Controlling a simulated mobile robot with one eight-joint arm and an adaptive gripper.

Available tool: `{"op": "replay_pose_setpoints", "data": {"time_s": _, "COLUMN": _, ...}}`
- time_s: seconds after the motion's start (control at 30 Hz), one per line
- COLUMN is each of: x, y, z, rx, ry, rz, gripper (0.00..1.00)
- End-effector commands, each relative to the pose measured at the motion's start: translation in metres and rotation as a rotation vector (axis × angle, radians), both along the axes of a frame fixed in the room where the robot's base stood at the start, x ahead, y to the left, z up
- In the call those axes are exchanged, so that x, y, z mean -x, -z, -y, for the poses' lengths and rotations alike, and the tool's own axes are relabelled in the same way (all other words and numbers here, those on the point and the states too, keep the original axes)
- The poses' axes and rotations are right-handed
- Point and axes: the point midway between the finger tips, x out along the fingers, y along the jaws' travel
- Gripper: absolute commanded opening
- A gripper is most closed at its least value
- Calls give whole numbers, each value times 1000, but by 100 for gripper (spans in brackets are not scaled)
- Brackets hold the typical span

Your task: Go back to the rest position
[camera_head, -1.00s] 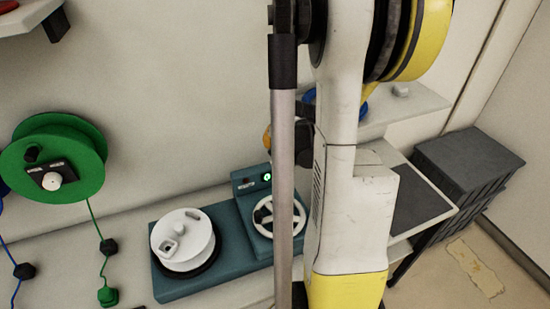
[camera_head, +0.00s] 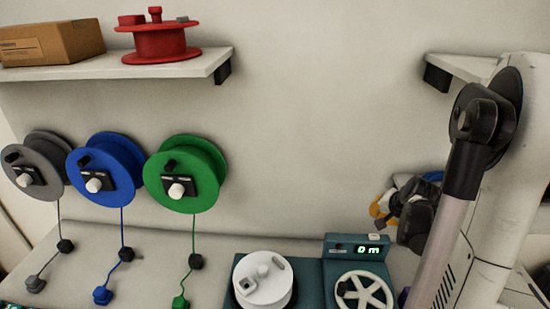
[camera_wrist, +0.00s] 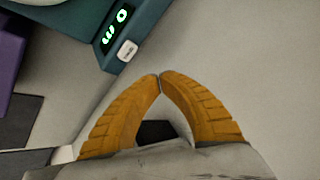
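My gripper (camera_wrist: 160,78) has orange-yellow ribbed fingers whose tips meet in the wrist view, with nothing between them. In the head view my gripper (camera_head: 380,212) is small and partly hidden at the right, behind and left of my arm. It is in the air above and to the right of the teal machine (camera_head: 330,262), touching nothing that I can see. The machine's display (camera_head: 369,250) reads "0 m" in green. The display also shows at the top left of the wrist view (camera_wrist: 115,25).
A white reel (camera_head: 263,283) and a white handwheel (camera_head: 362,292) sit on the teal machine. Grey (camera_head: 30,172), blue (camera_head: 105,172) and green (camera_head: 187,172) reels with hanging cords are on the wall. A shelf (camera_head: 110,68) holds a red reel (camera_head: 160,40) and cardboard box (camera_head: 50,42).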

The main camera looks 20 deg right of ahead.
Motion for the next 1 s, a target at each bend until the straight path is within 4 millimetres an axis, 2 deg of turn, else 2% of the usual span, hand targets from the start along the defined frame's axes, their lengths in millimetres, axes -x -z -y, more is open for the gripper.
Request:
{"op": "replay_pose_setpoints", "data": {"time_s": 0.17, "x": -3, "y": -2, "z": -7, "rx": 6, "ry": -16, "rz": -4, "gripper": 0}}
{"op": "replay_pose_setpoints", "data": {"time_s": 0.27, "x": -10, "y": -7, "z": -33, "rx": 25, "ry": -73, "rz": -16, "gripper": 0}}
{"op": "replay_pose_setpoints", "data": {"time_s": 0.37, "x": -18, "y": -17, "z": -78, "rx": 65, "ry": -177, "rz": -40, "gripper": 0}}
{"op": "replay_pose_setpoints", "data": {"time_s": 0.43, "x": -20, "y": -23, "z": -116, "rx": 100, "ry": -265, "rz": -58, "gripper": 0}}
{"op": "replay_pose_setpoints", "data": {"time_s": 0.57, "x": -14, "y": -32, "z": -184, "rx": 170, "ry": -428, "rz": -84, "gripper": 0}}
{"op": "replay_pose_setpoints", "data": {"time_s": 0.7, "x": 6, "y": -33, "z": -251, "rx": 250, "ry": -603, "rz": -105, "gripper": 0}}
{"op": "replay_pose_setpoints", "data": {"time_s": 0.8, "x": 26, "y": -30, "z": -293, "rx": 310, "ry": -726, "rz": -115, "gripper": 0}}
{"op": "replay_pose_setpoints", "data": {"time_s": 0.9, "x": 48, "y": -23, "z": -325, "rx": 366, "ry": -837, "rz": -121, "gripper": 0}}
{"op": "replay_pose_setpoints", "data": {"time_s": 1.0, "x": 66, "y": -16, "z": -348, "rx": 412, "ry": -924, "rz": -122, "gripper": 0}}
